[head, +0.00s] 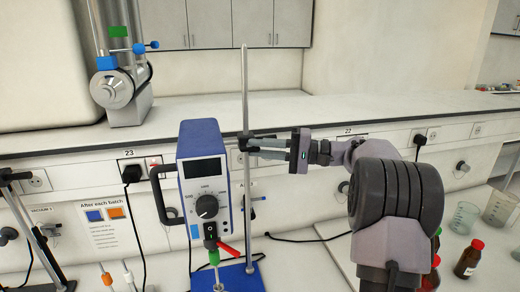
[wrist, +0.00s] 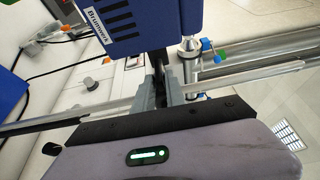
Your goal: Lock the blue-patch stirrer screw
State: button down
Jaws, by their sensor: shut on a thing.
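The stirrer (head: 205,180) is a blue and white box with a black dial, a dark display and a red lever low on its front. It stands by an upright metal rod (head: 245,85) over a blue base plate (head: 240,279). My gripper (head: 247,146) reaches in from the right and is shut at the dark clamp on the rod, just right of the stirrer's top. In the wrist view its two grey fingers (wrist: 160,97) close on a small dark part, which appears to be the stirrer screw, beside the stirrer's blue housing (wrist: 105,28). The fingers mostly hide the screw.
A metal apparatus (head: 125,85) with blue and green parts stands on the back bench at left. Another stand (head: 35,235) is at lower left. Beakers (head: 497,208) and a brown bottle (head: 468,260) stand at lower right. Black cables hang near the stirrer.

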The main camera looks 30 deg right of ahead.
jog(key=c, duration=1.4)
grip_release()
jog(key=v, duration=1.7)
jog(key=shift+d, duration=0.15)
